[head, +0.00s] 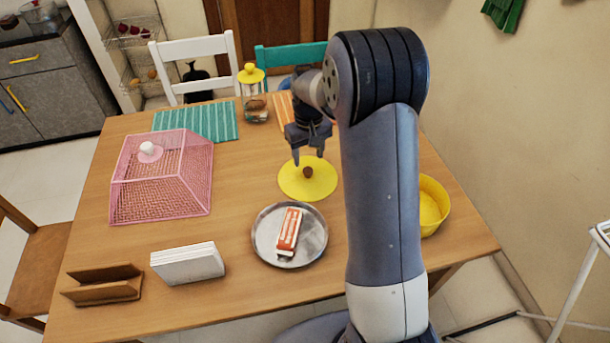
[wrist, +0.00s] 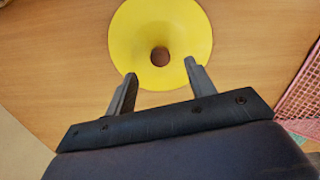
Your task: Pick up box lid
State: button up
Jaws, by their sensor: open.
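The box lid (head: 299,189) is a round yellow disc with a small brown knob (head: 307,172) at its middle. It lies flat on the wooden table, and it also shows in the wrist view (wrist: 160,22). My gripper (head: 308,158) is open and empty, pointing down over the lid. In the wrist view, the knob (wrist: 160,56) appears between and slightly beyond my two fingertips (wrist: 160,69). The fingers do not grip it. A yellow round box (head: 432,206) stands open at the right, partly hidden by my arm.
A metal plate (head: 263,250) with a red and white pack (head: 289,231) is in front of the lid. A pink mesh cover (head: 160,190) stands left. A yellow-topped jar (head: 253,98) stands behind. White napkins (head: 188,263) and a brown holder (head: 103,285) are at front left.

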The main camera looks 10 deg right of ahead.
aim_at(308, 169)
jog(key=shift+w+f, duration=0.15)
jog(key=shift+f, duration=3.05)
jog(key=shift+c, duration=0.2)
jog(key=c, duration=1.1)
